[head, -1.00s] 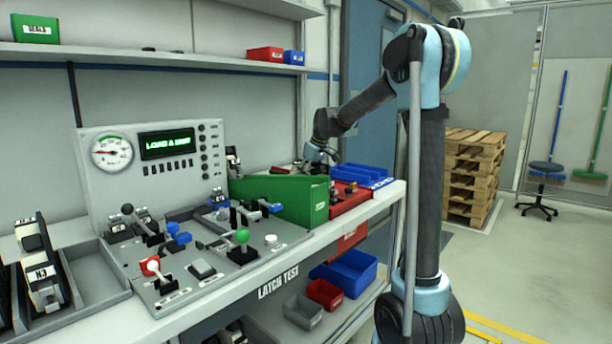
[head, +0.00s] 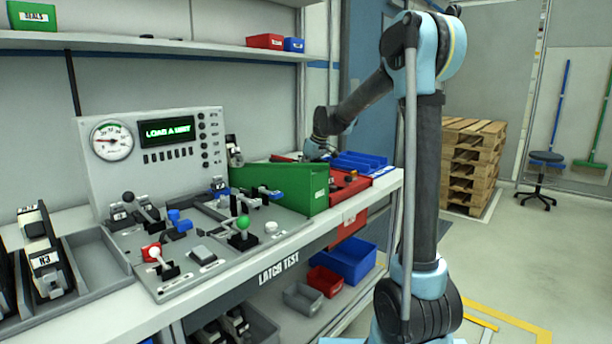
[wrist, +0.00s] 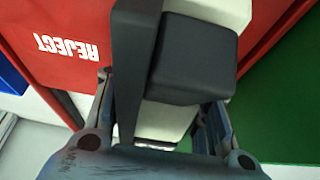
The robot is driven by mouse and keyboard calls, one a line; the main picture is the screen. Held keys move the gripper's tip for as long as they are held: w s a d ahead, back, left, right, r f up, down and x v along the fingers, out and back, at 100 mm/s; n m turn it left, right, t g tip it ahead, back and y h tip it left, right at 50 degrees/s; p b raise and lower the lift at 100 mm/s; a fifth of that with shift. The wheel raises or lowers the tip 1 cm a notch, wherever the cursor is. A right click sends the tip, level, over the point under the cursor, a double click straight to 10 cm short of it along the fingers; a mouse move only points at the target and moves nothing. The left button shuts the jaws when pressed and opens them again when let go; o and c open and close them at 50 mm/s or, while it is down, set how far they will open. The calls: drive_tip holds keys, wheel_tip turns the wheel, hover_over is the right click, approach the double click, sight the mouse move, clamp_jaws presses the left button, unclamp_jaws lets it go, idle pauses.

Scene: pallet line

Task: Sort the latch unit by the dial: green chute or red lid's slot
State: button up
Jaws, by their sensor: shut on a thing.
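My gripper (wrist: 160,112) is shut on the latch unit (wrist: 192,60), a white body with a dark grey block, which fills the middle of the wrist view. Behind it is the red reject box (wrist: 70,62), lettered REJECT, with the green chute (wrist: 285,110) to the right. In the head view my gripper (head: 320,150) is at the far end of the bench, behind the green chute (head: 314,193) and by the red box (head: 346,192). The held unit and the slot cannot be made out there. The dial (head: 113,140) has its needle pointing left; a green arc runs along its top.
The test fixture (head: 170,285) with several levers and knobs fills the near bench. A latch unit (head: 45,262) stands in the left rack. Blue trays (head: 358,163) lie beyond the red box. Bins (head: 345,262) sit on the lower shelf.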

drive_tip(key=shift+s+f, duration=0.2)
drive_tip(key=o, duration=1.2)
drive_tip(key=shift+o, duration=1.1)
drive_tip(key=shift+w+f, duration=0.2)
drive_tip(key=shift+r, duration=0.1)
drive_tip(key=v, duration=1.2)
drive_tip(key=shift+w, duration=0.1)
